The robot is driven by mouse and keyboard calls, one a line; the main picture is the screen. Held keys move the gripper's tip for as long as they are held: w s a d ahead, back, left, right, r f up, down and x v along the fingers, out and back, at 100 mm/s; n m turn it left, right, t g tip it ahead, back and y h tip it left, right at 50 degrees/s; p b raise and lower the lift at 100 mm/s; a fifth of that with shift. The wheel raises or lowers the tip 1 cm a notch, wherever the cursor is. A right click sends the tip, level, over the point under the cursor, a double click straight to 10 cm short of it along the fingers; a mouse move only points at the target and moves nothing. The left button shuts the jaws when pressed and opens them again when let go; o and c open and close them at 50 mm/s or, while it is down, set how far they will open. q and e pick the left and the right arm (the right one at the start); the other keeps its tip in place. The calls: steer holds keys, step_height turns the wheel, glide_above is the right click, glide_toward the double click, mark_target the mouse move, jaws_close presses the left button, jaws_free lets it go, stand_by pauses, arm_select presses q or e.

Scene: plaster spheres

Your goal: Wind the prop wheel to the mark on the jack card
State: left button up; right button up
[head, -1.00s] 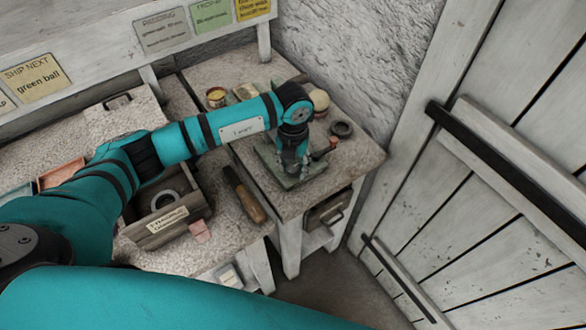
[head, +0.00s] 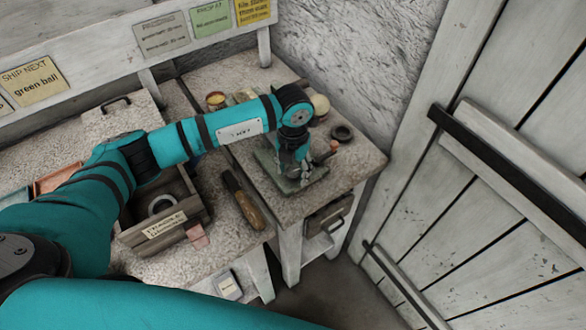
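My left gripper (head: 292,172) points down over a grey-green metal base plate (head: 318,172) on the right-hand bench. Its fingers are small and dark here, and I cannot tell whether they are open or shut on something. A reddish-brown knob or handle (head: 332,146) sticks out just right of the gripper. The prop wheel cannot be made out, as the gripper and wrist cover the middle of the plate. I cannot pick out the jack card or its mark. A green card (head: 211,18) on the shelf edge seems to begin with "PROP AT". My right gripper is out of view.
A pale ball (head: 319,106), a dark ring (head: 342,133) and a small tin (head: 215,100) stand around the plate. A wooden-handled tool (head: 245,203) and a labelled wooden box (head: 150,236) lie left. A plank door (head: 480,210) closes the right side.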

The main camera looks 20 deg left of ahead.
mark_target(293, 171)
arm_select(q)
steer(key=shift+o, duration=0.6)
steer(key=n+p, duration=0.3)
steer(key=p, duration=0.1)
steer(key=shift+s+d+r+n, duration=0.1)
steer(key=shift+r+n, duration=0.25)
steer(key=shift+n, duration=0.05)
steer(key=n+p, duration=0.6)
steer(key=n, duration=0.2)
steer(key=shift+f, duration=0.1)
steer(key=shift+w+r+n+b, duration=0.25)
steer(key=shift+n+b, duration=0.2)
steer(key=shift+n, duration=0.15)
step_height(293, 171, up, 16)
steer(key=b, duration=0.3)
steer(key=shift+s+r, duration=0.2)
